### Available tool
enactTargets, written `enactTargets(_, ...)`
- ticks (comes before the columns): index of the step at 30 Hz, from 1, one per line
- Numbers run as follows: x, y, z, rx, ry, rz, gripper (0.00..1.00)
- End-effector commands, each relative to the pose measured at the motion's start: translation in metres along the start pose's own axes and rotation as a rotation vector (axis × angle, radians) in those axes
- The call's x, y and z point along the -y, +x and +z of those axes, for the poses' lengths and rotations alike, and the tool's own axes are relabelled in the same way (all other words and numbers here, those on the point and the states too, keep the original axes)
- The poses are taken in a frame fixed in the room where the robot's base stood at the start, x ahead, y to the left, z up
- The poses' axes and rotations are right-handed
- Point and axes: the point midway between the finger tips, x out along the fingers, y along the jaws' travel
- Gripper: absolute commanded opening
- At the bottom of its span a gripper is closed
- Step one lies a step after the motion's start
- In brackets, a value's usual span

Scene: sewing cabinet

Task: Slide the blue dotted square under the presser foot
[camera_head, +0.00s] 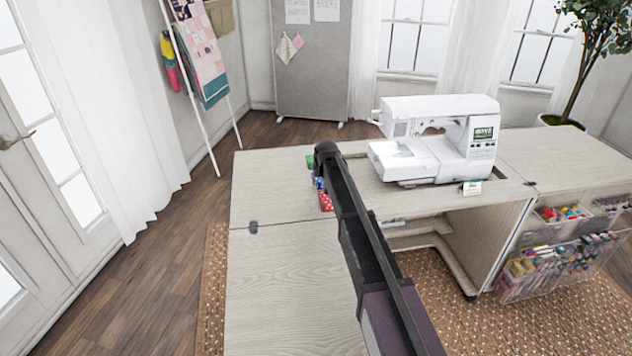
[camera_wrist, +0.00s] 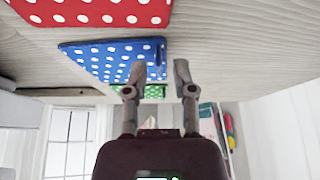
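The blue dotted square (camera_head: 319,182) lies on the cabinet top, mostly hidden by my arm in the head view. I cannot tell whether a finger touches the square. The white sewing machine (camera_head: 440,140) stands on the cabinet to the right of my arm; its presser foot is too small to make out.
A red dotted square (camera_head: 326,202) lies nearer, and a green square (camera_head: 310,161) lies farther away; the green one (camera_wrist: 135,90) is partly behind a finger. The cabinet top (camera_head: 270,185) is bare to the left. A small card (camera_head: 472,188) stands in front of the machine.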

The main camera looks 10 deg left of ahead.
Motion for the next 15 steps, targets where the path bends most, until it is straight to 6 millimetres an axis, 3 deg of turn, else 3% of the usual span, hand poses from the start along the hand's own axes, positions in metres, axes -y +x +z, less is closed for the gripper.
enactTargets(4,-0.0002,-0.0001,0.0,0.0,0.0,0.0,0.34)
enactTargets(8,-0.0003,-0.0001,0.0,0.0,0.0,0.0,0.0)
enactTargets(15,-0.0004,-0.0003,-0.0001,0.0,0.0,0.0,0.0)
